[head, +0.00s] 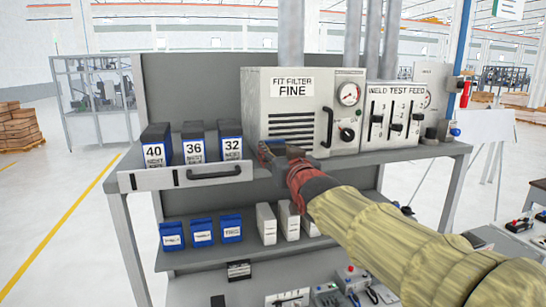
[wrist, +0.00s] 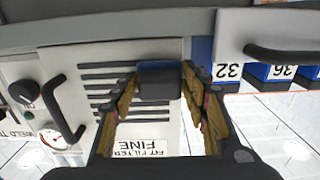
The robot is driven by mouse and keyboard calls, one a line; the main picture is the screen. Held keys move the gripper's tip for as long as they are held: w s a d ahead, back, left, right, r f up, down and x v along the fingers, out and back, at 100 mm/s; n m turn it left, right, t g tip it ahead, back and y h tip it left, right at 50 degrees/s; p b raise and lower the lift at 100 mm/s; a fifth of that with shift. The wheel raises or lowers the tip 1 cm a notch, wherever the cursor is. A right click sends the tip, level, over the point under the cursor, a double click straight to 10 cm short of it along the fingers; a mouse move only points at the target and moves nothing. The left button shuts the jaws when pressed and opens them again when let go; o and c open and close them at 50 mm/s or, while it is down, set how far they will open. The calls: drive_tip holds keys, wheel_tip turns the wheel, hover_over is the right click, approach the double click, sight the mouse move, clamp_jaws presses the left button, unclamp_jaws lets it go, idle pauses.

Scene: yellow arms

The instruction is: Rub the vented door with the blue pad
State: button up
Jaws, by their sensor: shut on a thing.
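The vented door (head: 291,127) is a pale panel with dark horizontal slats on the front of a cabinet labelled "FIT FILTER FINE". In the wrist view the vented door (wrist: 95,75) appears upside down. My gripper (head: 274,152) is in front of the door's lower part, near the shelf edge. In the wrist view my gripper (wrist: 160,88) has its fingers on both sides of the dark blue pad (wrist: 160,78) and is shut on it. The pad overlaps the slats and lower door area; I cannot tell whether it touches the door. The head view mostly hides the pad.
A black door handle (head: 328,127), a gauge and a knob are right of the slats. Blue-fronted boxes marked 40, 36 and 32 (head: 232,142) stand left, above a drawer (head: 170,180) with a protruding handle. A "WELD TEST FEED" panel (head: 394,115) stands right.

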drive_tip(key=shift+d+f+b, duration=0.15)
drive_tip(key=shift+d+b, duration=0.15)
drive_tip(key=shift+d, duration=0.2)
drive_tip(key=shift+w+d+r+p, duration=0.2)
drive_tip(key=shift+d+r+p, duration=0.15)
drive_tip(key=shift+p, duration=0.65)
drive_tip(key=shift+w+d+f+p, duration=0.15)
drive_tip(key=shift+d+f+p, duration=0.1)
drive_tip(key=shift+d+p, duration=0.45)
drive_tip(key=shift+a, duration=0.2)
drive_tip(key=shift+a+b, duration=0.1)
drive_tip(key=shift+b, duration=0.5)
drive_tip(key=a+b, duration=0.1)
drive_tip(key=b, duration=0.3)
drive_tip(key=shift+s+a+f, duration=0.15)
drive_tip(key=shift+s+a, duration=0.05)
drive_tip(key=shift+a, duration=0.15)
drive_tip(key=shift+b, duration=0.45)
drive_tip(key=shift+b, duration=0.6)
